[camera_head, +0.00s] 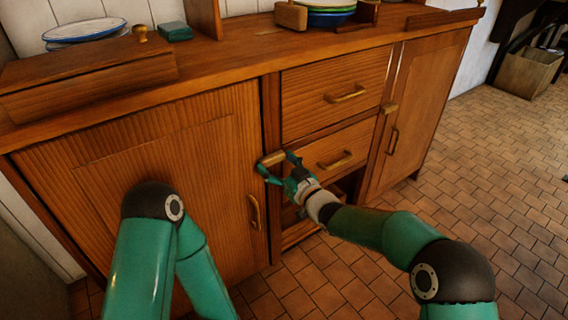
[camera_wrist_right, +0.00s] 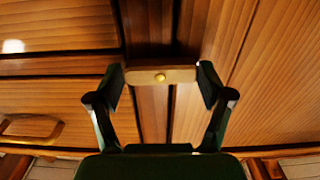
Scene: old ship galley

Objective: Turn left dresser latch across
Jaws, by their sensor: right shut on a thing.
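The left dresser latch (camera_head: 272,158) is a small pale wooden bar at the edge of the left dresser door (camera_head: 190,175), by the post between door and drawers. It lies sideways. My right gripper (camera_head: 277,161) is shut on this latch. In the right wrist view the latch (camera_wrist_right: 160,76) lies level between the fingertips of the right gripper (camera_wrist_right: 161,80), with a brass pivot in its middle, over the upright post. The left door looks closed, with a brass handle (camera_head: 255,212). My left arm shows at lower left; its gripper is not in view.
Two drawers with brass handles (camera_head: 346,94) sit right of the latch. A right door (camera_head: 415,115) has its own latch (camera_head: 390,108). Plates (camera_head: 85,30) and a green box (camera_head: 175,31) stand on top.

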